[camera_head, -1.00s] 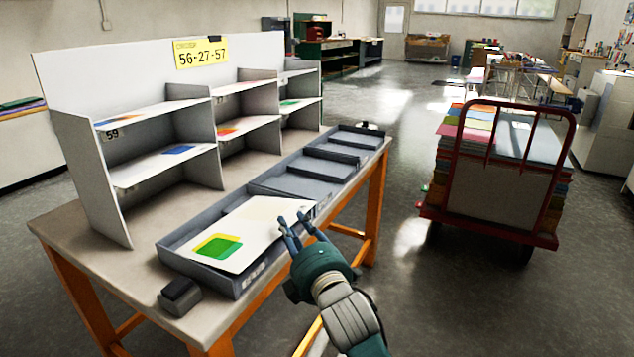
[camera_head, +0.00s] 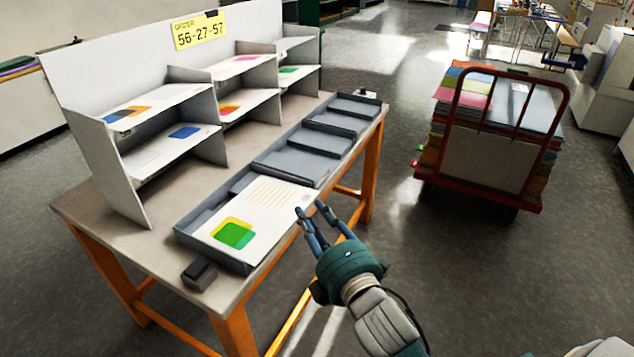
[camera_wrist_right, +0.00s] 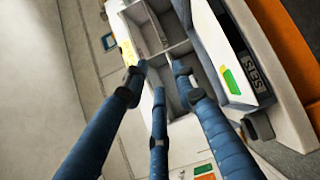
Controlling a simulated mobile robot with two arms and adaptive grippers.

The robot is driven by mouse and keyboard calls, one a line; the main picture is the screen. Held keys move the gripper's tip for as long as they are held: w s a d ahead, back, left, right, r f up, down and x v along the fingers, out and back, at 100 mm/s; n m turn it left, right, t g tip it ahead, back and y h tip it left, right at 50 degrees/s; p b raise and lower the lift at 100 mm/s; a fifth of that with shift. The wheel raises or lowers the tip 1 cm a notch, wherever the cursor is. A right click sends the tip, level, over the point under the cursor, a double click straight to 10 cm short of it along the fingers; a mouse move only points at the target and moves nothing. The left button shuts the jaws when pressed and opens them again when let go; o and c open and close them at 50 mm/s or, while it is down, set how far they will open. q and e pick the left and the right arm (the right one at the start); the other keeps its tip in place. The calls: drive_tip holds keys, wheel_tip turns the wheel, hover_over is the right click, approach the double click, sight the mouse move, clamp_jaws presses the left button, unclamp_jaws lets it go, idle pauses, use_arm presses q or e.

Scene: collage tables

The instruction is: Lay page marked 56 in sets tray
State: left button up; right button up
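A white page (camera_head: 262,212) with overlapping yellow and green squares lies in the near compartment of the long grey tray (camera_head: 246,266) at the table's front. Its number is not readable. The wrist view shows the page (camera_wrist_right: 208,35) beside a front label reading SETS (camera_wrist_right: 254,77). My right gripper (camera_head: 310,211) is just off the page's right edge, fingers apart and empty. The yellow card (camera_head: 199,30) above the shelves reads 56-27-57. My left gripper is not in view.
White shelves (camera_head: 140,195) with several printed pages stand behind the tray. The tray's farther compartments (camera_head: 290,162) look empty. A small dark block (camera_head: 199,275) sits at the near table corner. A red cart (camera_head: 480,190) with stacked sheets stands right; floor between is clear.

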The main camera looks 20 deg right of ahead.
use_arm(q)
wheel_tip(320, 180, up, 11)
drive_tip(key=p, duration=0.9)
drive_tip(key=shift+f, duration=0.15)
use_arm(e)
drive_tip(key=s+a+r, duration=0.2)
drive_tip(key=s+r, duration=0.4)
drive_tip(key=r, duration=0.3)
drive_tip(key=shift+s+r+n, duration=0.15)
drive_tip(key=shift+s+n, duration=0.15)
drive_tip(key=shift+a, duration=0.1)
